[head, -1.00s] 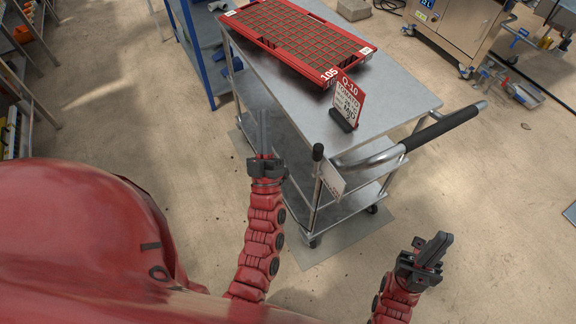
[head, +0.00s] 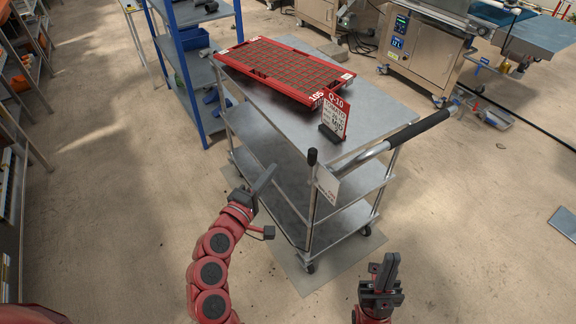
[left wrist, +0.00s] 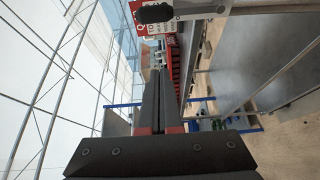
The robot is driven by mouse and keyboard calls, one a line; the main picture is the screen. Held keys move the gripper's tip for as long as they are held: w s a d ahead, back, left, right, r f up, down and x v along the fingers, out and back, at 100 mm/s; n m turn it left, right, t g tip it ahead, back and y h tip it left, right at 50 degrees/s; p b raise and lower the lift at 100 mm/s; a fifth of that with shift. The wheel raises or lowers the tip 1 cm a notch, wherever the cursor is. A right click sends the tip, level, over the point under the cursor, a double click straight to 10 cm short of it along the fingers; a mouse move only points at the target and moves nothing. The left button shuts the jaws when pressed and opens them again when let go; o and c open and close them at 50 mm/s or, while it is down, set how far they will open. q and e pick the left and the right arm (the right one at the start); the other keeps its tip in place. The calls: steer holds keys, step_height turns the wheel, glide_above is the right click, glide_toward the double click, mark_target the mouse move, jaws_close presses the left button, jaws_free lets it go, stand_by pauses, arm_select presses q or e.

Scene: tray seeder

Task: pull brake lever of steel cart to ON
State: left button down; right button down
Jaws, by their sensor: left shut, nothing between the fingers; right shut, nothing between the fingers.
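The steel cart (head: 375,118) stands at the centre of the head view. A lever with a black knob (head: 312,157) rises upright at its near corner, beside a small white plate (head: 328,184). A black knob (left wrist: 155,13) also shows at the top of the left wrist view. My left gripper (head: 268,176) is shut and empty, left of and a little below the knob, apart from it in the head view. My right gripper (head: 389,264) is shut and empty, in front of the cart to the right. The plate's lettering is too small to read.
A red seed tray (head: 233,63) and a red and white sign (head: 335,119) stand on the cart top. The cart's push handle (head: 418,129) sticks out to the right. A blue shelf rack (head: 181,75) stands behind left. Floor is clear in front.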

mark_target(311, 167)
arm_select(q)
steer(key=shift+d, duration=0.1)
stand_by(0.3)
steer(key=w+d+p, duration=0.3)
steer(key=w+d, duration=0.3)
steer(key=d, duration=0.1)
stand_by(0.5)
